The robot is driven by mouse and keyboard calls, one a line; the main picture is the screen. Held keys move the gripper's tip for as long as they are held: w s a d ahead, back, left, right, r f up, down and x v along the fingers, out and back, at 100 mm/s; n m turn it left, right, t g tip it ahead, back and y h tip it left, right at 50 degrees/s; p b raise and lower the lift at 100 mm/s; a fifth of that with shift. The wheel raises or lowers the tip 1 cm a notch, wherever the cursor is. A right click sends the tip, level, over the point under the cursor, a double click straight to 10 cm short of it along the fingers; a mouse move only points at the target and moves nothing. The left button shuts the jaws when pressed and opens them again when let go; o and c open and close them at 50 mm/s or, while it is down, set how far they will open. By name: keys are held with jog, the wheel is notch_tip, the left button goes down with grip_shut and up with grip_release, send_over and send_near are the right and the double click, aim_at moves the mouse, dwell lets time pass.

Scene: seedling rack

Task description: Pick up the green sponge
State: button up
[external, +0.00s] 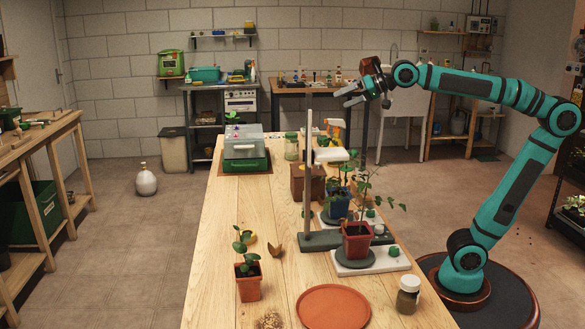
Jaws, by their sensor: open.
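I cannot make out a green sponge for certain in the external view. Small green pieces sit on the white bases beside the potted plants; one green piece (393,251) is at the front right and another green piece (370,213) is farther back. They are too small to identify. My gripper (347,95) is raised high above the right side of the table, its fingers pointing left. It is open, with nothing visible between the fingers, well apart from the plants and the green pieces.
The wooden table (225,225) holds a red-potted plant (356,240), a grey post (308,180), a green-and-grey box (246,164), a white spray bottle (337,131), a terracotta saucer (334,306) and a small jar (408,296). The table's left middle is clear.

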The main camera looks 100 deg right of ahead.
jog(key=w+d+m+g, duration=0.2)
jog(key=w+d+m, duration=0.15)
jog(key=d, duration=0.45)
jog(key=w+d+m+g, duration=0.25)
jog(key=w+d, duration=0.25)
jog(key=d, duration=0.4)
jog(key=w+d+f+m+g, duration=0.15)
jog(key=d+m, duration=0.25)
jog(key=d, duration=0.5)
jog(key=d+f+m+g, duration=0.2)
jog(key=d+m, duration=0.1)
jog(key=d, duration=0.7)
jog(key=m+g+y, duration=0.4)
jog(key=m, duration=0.9)
send_over(322, 138)
notch_tip(322, 138, down, 17)
jog(key=f, duration=1.1)
jog(key=shift+s+d+f, duration=0.1)
jog(key=shift+s+d, duration=0.1)
jog(key=shift+d, duration=0.15)
jog(key=shift+s+a+f, duration=0.1)
jog(key=shift+s+f, duration=0.05)
jog(key=shift+f, duration=2.45)
